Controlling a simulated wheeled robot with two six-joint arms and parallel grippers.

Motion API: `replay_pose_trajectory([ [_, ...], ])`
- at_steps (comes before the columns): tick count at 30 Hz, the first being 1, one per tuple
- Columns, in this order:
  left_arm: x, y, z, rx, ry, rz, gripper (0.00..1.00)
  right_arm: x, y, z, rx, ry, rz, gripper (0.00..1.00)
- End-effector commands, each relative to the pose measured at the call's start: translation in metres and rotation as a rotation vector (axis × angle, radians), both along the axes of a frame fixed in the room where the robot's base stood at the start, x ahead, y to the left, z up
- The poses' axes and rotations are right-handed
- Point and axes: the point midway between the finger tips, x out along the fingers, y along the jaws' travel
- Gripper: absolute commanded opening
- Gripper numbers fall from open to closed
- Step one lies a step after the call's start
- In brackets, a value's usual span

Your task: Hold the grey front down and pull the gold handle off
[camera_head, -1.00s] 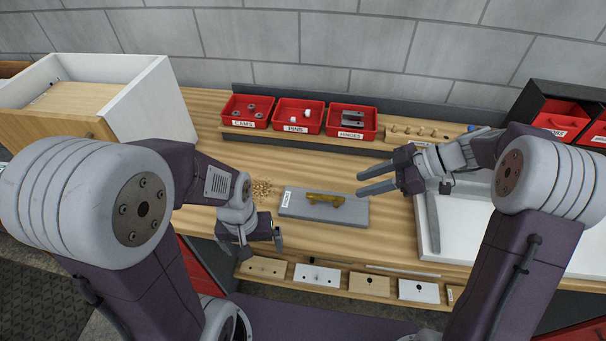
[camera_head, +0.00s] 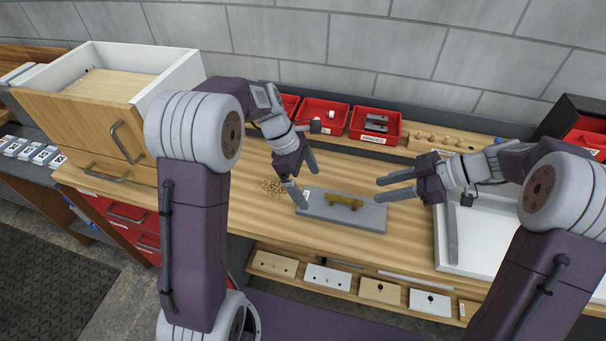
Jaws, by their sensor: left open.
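The grey front (camera_head: 367,214) lies flat on the wooden bench. The gold handle (camera_head: 345,201) sits on its upper face, near the middle. A small white label (camera_head: 306,194) is at the front's left end. My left gripper (camera_head: 308,190) is open at the left end of the front, fingers apart and pointing down to the right; I cannot tell whether a fingertip touches the front. My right gripper (camera_head: 378,190) is open and empty, to the right of the handle, its two fingers pointing left over or just above the front's right part.
Red bins (camera_head: 375,125) stand along the back. A pile of wood shavings (camera_head: 272,187) lies left of the front. A white tray (camera_head: 483,240) is at the right, a white drawer box (camera_head: 140,85) at the left. A lower shelf with sample boards (camera_head: 330,277) runs along the front edge.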

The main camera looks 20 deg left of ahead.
Motion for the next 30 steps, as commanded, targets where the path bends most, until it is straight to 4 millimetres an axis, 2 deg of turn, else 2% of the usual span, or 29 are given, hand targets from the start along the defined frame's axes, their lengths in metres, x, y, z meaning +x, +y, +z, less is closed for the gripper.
replay_pose_trajectory([
  [3,-0.001,-0.01,-0.024,0.0,0.006,-0.002,1.0,0.0,0.0,0.0,0.0,0.0,0.0,0.36],
  [9,-0.001,-0.021,-0.05,0.0,0.002,-0.001,1.0,0.0,0.0,0.0,0.0,0.0,0.0,0.36],
  [19,0.0,-0.023,-0.057,0.001,0.0,-0.001,1.0,0.0,0.0,0.0,0.0,0.0,0.0,0.36],
  [20,0.0,-0.023,-0.056,0.001,0.0,-0.001,0.97,0.0,0.0,0.0,0.0,0.0,0.0,0.36],
  [27,0.0,-0.023,-0.056,0.001,0.0,-0.001,0.31,0.0,0.0,0.0,0.0,0.0,0.0,0.36],
  [28,0.0,-0.023,-0.056,0.001,0.0,-0.001,0.31,0.0,0.0,0.0,0.0,0.0,0.0,0.31],
  [30,0.0,-0.023,-0.056,0.001,0.0,-0.001,0.31,0.0,0.004,-0.006,0.001,0.003,0.001,0.31],
])
